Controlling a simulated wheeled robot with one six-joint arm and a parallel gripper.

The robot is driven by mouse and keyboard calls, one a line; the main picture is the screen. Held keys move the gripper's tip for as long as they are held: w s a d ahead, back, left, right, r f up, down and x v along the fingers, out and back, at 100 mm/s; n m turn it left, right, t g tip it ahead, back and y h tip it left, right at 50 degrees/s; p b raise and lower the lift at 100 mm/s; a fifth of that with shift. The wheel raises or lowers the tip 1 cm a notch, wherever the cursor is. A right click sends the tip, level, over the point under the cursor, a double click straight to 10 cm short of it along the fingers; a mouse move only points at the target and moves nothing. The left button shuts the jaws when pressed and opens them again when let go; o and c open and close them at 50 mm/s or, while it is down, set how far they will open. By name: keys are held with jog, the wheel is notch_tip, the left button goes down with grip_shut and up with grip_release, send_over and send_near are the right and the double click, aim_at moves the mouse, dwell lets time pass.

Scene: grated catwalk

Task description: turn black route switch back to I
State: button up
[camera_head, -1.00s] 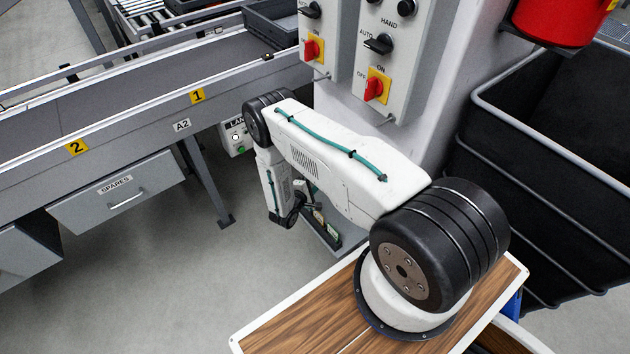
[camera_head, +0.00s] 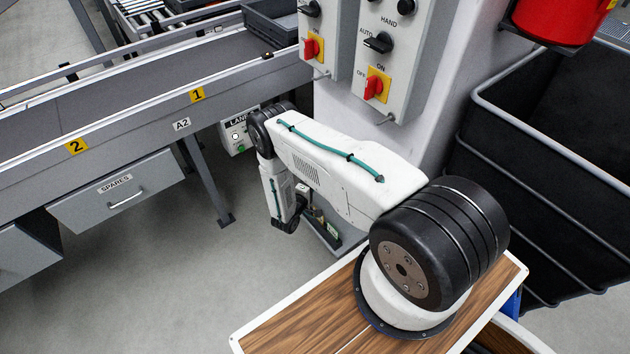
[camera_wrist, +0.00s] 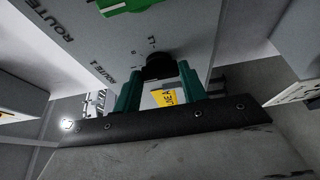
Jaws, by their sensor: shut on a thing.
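The black route switch (camera_wrist: 160,66) shows in the wrist view as a dark knob on a light grey panel (camera_wrist: 90,45). The panel carries the letters ROUTE, a smaller ROUTE 1 label and 0 and I marks by the knob. My gripper (camera_wrist: 159,84) has its two green fingers shut on the knob, one on each side. The fingers hide part of the knob, and I cannot tell exactly which mark its pointer faces. In the head view my own arm hides the switch and most of the gripper.
A green part (camera_wrist: 125,4) sits at the wrist view's top. A yellow label (camera_wrist: 163,97) shows between the fingers. In the head view are grey switch boxes (camera_head: 398,75), a LANE box (camera_head: 238,137), a conveyor (camera_head: 130,105) and a black bin (camera_head: 560,170).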

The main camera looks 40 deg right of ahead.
jog(key=o, duration=1)
jog(key=v, duration=0.8)
